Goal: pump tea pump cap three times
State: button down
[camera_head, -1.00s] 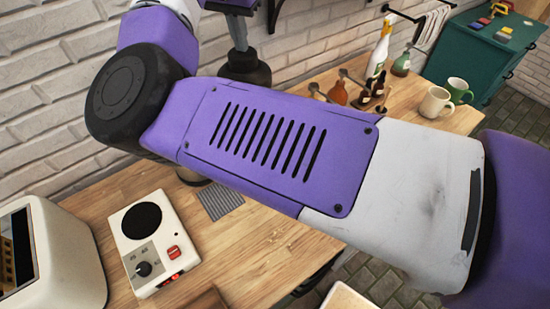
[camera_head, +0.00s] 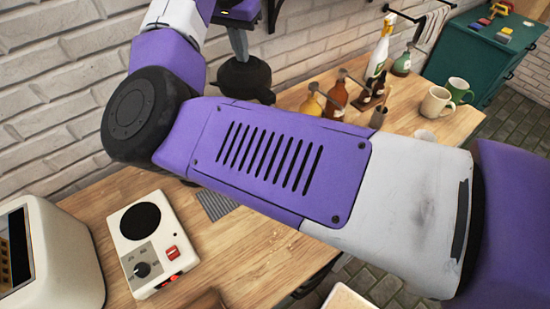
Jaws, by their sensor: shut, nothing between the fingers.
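A black rounded top (camera_head: 243,80), which looks like the tea pump's cap, shows near the wall above my arm. The lower part of the pump is hidden behind my arm. My gripper (camera_head: 239,56) points down from the top of the picture. Its grey fingers are shut and empty. The fingertips are at the top of the black part and seem to touch it; the exact contact is too small to tell.
Pump bottles (camera_head: 337,98) and a spray bottle (camera_head: 380,50) stand to the right. A white hotplate-like device (camera_head: 150,245) is at lower left. My arm crosses the middle of the view.

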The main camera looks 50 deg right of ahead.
jog(key=shift+f, duration=0.15)
jog(key=shift+d+p+v, duration=0.25)
jog(key=shift+p+v, duration=0.5)
jog(key=shift+v, duration=0.5)
jog(key=shift+d+v, duration=0.25)
jog(key=shift+v, duration=1)
jog(key=shift+w, duration=0.15)
jog(key=d+v, duration=0.1)
jog(key=v, duration=0.5)
jog(key=shift+w+d, duration=0.1)
jog(key=shift+d, duration=0.05)
